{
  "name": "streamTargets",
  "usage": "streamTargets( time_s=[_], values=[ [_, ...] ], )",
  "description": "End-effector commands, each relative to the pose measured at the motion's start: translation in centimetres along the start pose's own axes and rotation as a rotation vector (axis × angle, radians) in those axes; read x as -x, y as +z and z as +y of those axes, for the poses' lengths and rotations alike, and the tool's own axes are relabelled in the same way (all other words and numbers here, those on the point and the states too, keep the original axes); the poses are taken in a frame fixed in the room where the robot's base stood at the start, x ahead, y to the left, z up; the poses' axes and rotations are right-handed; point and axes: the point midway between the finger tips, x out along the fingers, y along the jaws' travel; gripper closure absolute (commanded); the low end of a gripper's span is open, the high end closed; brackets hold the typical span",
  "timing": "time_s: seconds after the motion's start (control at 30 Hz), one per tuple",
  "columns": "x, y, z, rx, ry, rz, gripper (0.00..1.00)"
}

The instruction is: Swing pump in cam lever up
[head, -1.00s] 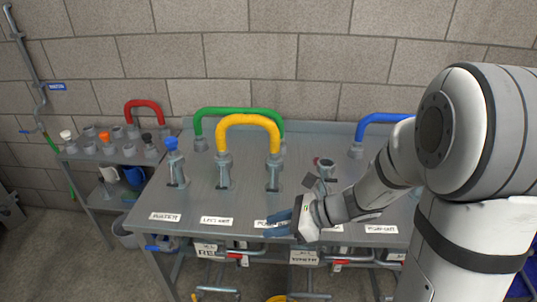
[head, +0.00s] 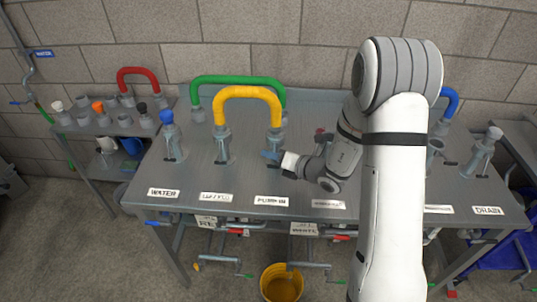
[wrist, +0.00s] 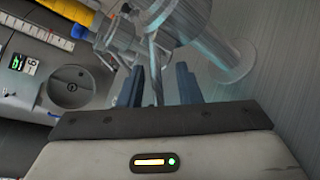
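The third port from the left (head: 275,142) has one end of the yellow hose (head: 248,92) on it and stands behind a label (head: 271,201) that seems to read PUMP IN. My gripper (head: 270,156) is low at the right front of this port. In the wrist view its two blue-grey fingers (wrist: 158,85) stand apart, pointing at a metal fitting (wrist: 205,35). A thin metal bar (wrist: 155,68), apparently a cam lever, shows between or just beyond the fingertips. I cannot tell whether they touch it. The yellow hose end (wrist: 72,12) is at top left.
A green hose (head: 238,80) arches behind the yellow one. A blue-capped port (head: 169,140) stands left. My arm hides part of the table's right side, where a blue hose (head: 450,100) shows. A side shelf (head: 105,128) holds fittings; a yellow bucket (head: 282,284) is below.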

Motion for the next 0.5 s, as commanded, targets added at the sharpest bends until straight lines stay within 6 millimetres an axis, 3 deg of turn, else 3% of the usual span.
streamTargets(
  time_s=[0.17, 0.43, 0.5],
  values=[
    [-1.43, -0.07, 0.11, 0.001, 0.001, 0.002, 0.69],
    [-1.60, -0.08, 0.14, 0.002, 0.002, 0.002, 0.69],
    [-1.60, -0.08, 0.15, 0.002, 0.002, 0.002, 0.75]
  ],
)
